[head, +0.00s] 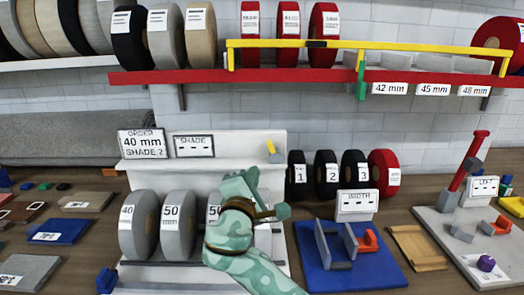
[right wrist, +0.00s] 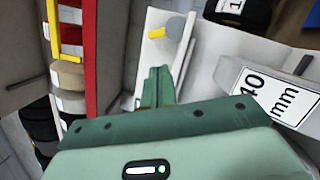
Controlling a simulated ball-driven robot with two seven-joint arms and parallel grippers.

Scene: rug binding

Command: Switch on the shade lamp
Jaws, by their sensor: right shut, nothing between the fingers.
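My right gripper (head: 253,175) is shut and empty, just below and left of the switch. In the right wrist view its closed fingers (right wrist: 158,75) point toward the switch with a visible gap. My left gripper is out of view.
An order card (head: 143,144) reads 40 mm, shade 2. Grey rolls (head: 139,225) stand below, partly hidden by my right arm. Numbered rolls (head: 326,174) stand right of the switch. A red shelf (head: 300,76) with a yellow rail (head: 400,45) runs above.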

